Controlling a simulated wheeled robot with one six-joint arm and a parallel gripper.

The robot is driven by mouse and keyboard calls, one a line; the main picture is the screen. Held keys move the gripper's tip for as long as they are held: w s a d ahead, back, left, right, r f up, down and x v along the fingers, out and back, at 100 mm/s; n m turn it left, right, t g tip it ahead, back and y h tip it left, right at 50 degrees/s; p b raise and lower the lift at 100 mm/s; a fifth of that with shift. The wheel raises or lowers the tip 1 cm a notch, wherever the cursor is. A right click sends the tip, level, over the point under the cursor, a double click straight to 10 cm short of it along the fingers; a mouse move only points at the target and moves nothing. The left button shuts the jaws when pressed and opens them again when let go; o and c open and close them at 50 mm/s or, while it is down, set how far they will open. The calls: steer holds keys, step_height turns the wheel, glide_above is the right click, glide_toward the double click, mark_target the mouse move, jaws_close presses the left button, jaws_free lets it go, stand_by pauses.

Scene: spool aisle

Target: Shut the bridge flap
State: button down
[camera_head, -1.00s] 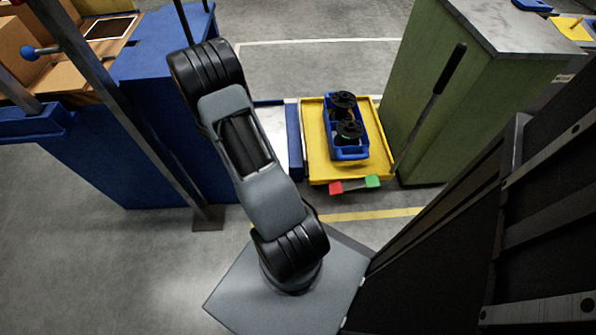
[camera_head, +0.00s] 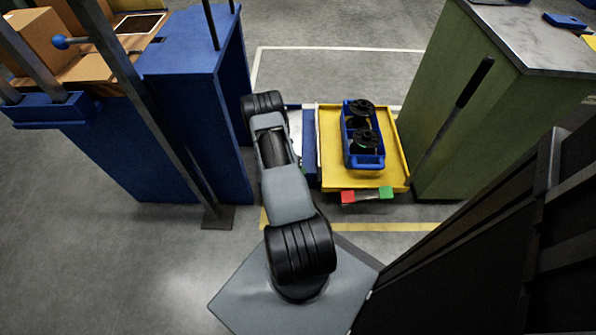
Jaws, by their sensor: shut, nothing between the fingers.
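A yellow platform (camera_head: 330,176) with a raised rim lies in the gap between a blue cabinet and a green cabinet. A blue bin (camera_head: 366,162) with black spools (camera_head: 365,138) stands on it. A red block (camera_head: 348,197) and a green block (camera_head: 386,193) sit at its near edge. A pale panel (camera_head: 295,122) and a blue strip (camera_head: 309,160) lie along its left side, partly behind my arm. I cannot tell which part is the bridge flap. My arm reaches forward beside the platform's left side; my gripper is hidden beyond the arm's far black joint.
Floor beyond the gap, inside white lines, is clear.

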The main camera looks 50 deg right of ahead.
steer(key=b+x, duration=0.1)
steer(key=x, duration=0.5)
steer(key=shift+b, duration=0.35)
